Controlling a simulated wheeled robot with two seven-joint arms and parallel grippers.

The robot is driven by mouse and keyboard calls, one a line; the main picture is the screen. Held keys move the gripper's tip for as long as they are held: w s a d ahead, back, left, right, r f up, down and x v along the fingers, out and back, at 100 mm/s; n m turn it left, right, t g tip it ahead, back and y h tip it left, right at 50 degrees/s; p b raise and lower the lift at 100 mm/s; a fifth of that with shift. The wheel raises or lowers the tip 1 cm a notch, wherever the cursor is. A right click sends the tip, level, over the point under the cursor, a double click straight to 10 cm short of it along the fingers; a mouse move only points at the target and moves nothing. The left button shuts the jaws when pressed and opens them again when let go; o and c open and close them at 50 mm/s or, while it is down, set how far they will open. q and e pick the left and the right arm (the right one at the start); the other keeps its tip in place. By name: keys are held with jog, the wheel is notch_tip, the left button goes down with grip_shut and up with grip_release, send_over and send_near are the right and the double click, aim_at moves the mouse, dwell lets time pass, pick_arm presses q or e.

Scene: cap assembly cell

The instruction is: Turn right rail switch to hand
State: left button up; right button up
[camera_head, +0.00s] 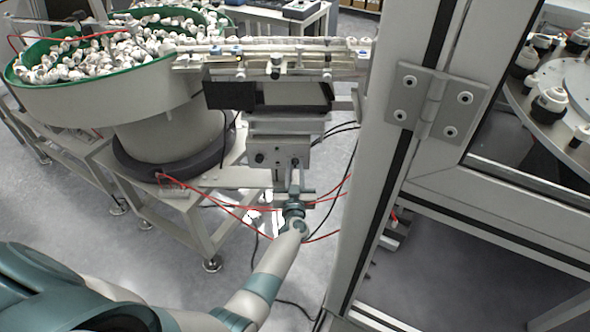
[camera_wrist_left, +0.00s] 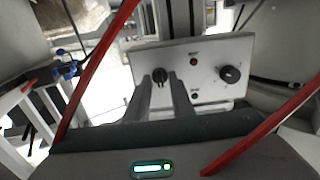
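In the head view a grey control box (camera_head: 280,148) hangs under the feeder rail, with a left knob (camera_head: 259,158) and a right knob beside my left gripper. My left gripper (camera_head: 294,165) is at the right knob, its fingers pointing at the panel. In the left wrist view the panel (camera_wrist_left: 212,82) shows one black rail switch knob (camera_wrist_left: 160,75) between my parted fingertips (camera_wrist_left: 161,80). Contact on both sides is not clear. A second black knob (camera_wrist_left: 230,74) sits to its right, with a red button (camera_wrist_left: 194,62) and a small green one between them. My right gripper is not in view.
A green-rimmed bowl feeder (camera_head: 150,95) full of white caps stands at the left. A metal frame post (camera_head: 385,150) with a hinge rises close to the right of the box. Red and black cables hang around my left wrist.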

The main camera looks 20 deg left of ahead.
pick_arm(q)
grip_shut()
